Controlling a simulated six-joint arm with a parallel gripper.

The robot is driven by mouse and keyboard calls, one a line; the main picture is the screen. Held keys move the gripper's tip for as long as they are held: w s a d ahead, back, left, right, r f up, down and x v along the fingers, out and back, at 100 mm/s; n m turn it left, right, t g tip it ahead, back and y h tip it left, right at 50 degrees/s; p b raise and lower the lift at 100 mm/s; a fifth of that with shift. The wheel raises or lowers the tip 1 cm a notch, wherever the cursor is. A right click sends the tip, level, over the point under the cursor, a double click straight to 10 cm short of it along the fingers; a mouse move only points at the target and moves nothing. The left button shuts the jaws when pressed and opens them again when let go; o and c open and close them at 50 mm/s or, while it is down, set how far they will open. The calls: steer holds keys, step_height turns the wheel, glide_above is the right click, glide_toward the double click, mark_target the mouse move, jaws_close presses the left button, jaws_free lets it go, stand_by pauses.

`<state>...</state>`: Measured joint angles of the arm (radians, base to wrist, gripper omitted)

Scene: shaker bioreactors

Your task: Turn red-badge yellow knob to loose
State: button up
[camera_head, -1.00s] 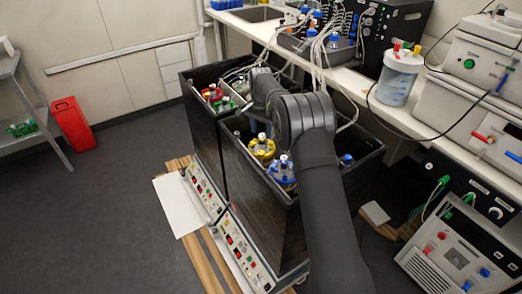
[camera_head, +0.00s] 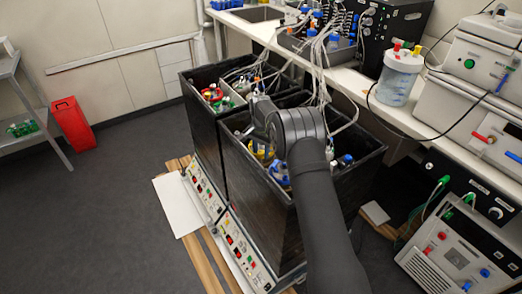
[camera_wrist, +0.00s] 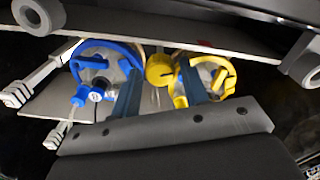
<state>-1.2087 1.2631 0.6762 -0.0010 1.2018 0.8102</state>
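In the wrist view, a round yellow knob (camera_wrist: 160,70) shows between the two dark blue fingers of my gripper (camera_wrist: 158,88). The fingers stand apart; contact with the knob cannot be made out. A yellow-ringed vessel top (camera_wrist: 228,72) is to the right, partly behind the right finger. A blue-ringed vessel top (camera_wrist: 80,60) is to the left, partly behind the left finger. A small red mark (camera_wrist: 205,43), possibly the badge, sits on the grey edge above. In the head view, my wrist hides the fingers and knob; a bit of yellow (camera_head: 260,152) shows beside it.
The black bin (camera_head: 232,180) has high walls close around my gripper. A second bin (camera_head: 201,125) with a red-ringed vessel (camera_head: 212,95) adjoins it. Tubes (camera_head: 320,75) hang from the bench into the bins.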

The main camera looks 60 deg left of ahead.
steer(key=c, duration=0.7)
steer(key=shift+o, duration=0.2)
steer(key=n, duration=0.6)
steer(key=shift+n, duration=0.3)
steer(key=n, duration=0.6)
steer(key=shift+n, duration=0.3)
steer(key=o, duration=1)
steer(key=shift+c, duration=0.2)
